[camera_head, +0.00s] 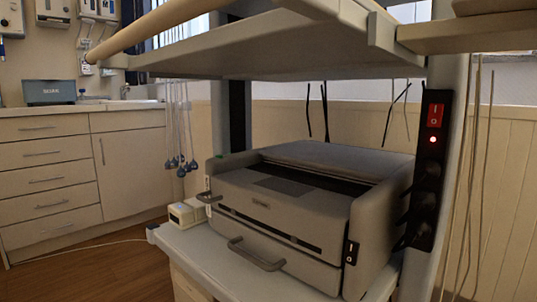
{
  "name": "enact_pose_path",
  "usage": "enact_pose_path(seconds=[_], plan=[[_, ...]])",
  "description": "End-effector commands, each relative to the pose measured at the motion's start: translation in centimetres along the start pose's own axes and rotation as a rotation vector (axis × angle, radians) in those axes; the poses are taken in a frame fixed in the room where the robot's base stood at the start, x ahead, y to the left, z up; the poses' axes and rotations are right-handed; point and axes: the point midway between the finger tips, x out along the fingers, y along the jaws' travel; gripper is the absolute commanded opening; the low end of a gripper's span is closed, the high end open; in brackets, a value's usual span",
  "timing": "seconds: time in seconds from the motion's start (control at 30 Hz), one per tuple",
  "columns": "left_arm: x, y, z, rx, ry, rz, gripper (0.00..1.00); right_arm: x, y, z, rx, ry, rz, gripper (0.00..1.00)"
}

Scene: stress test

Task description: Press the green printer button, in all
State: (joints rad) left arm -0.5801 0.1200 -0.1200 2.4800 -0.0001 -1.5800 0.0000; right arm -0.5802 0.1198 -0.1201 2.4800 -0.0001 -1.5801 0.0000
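A grey printer (290,205) stands on the lower shelf of a white cart, beneath an overhanging upper shelf. A tiny green spot (218,157) shows at the printer's back left corner; it is too small to tell whether it is a button. A black rocker switch (351,253) is on the printer's front right edge. A drawer handle (257,255) is low on its front. Neither of my grippers is in view.
The upper shelf (270,55) hangs close above the printer. A black power strip (427,170) with a lit red switch is on the right post. A small cream box (186,214) sits left of the printer. Drawers (45,175) stand at left, with open floor between.

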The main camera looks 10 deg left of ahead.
Motion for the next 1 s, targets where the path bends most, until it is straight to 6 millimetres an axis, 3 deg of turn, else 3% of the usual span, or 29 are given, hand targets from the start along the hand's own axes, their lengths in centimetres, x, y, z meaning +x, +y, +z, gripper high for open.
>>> enact_pose_path(seconds=[0.23, 0.73, 1.0], plan=[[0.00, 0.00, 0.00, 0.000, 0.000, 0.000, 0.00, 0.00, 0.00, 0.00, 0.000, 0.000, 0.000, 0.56], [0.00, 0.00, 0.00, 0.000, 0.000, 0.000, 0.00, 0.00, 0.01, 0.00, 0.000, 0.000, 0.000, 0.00], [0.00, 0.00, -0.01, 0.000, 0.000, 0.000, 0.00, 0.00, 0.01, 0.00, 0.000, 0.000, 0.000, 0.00]])
